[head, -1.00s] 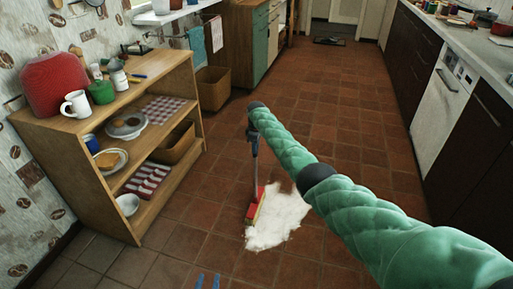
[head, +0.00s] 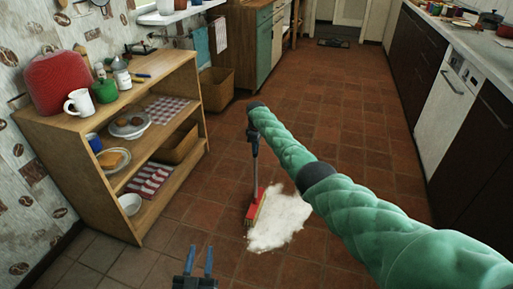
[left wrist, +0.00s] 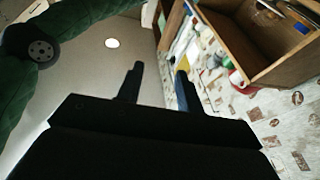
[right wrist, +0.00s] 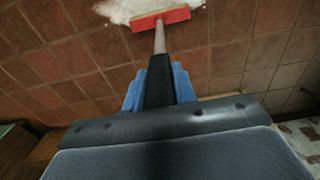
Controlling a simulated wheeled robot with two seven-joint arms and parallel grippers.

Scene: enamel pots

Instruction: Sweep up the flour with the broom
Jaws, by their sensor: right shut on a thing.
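The broom has a red head (head: 257,207) with pale bristles and a grey and black handle (head: 254,165). Its head is at the left edge of the white flour patch (head: 281,222) on the tiled floor. My right gripper (right wrist: 159,85) is shut on the handle, which points down to the floor; the red head also shows in the right wrist view (right wrist: 161,19), against the flour (right wrist: 128,8). My left gripper (head: 200,262) is at the bottom of the head view, open and empty, clear of the broom. It is open in the left wrist view too (left wrist: 160,78).
A wooden shelf unit (head: 178,80) with mugs, plates and a basket stands at the left, near my left gripper. Dark cabinets and a white dishwasher (head: 441,107) line the right. The tiled floor (head: 335,110) behind the flour is clear.

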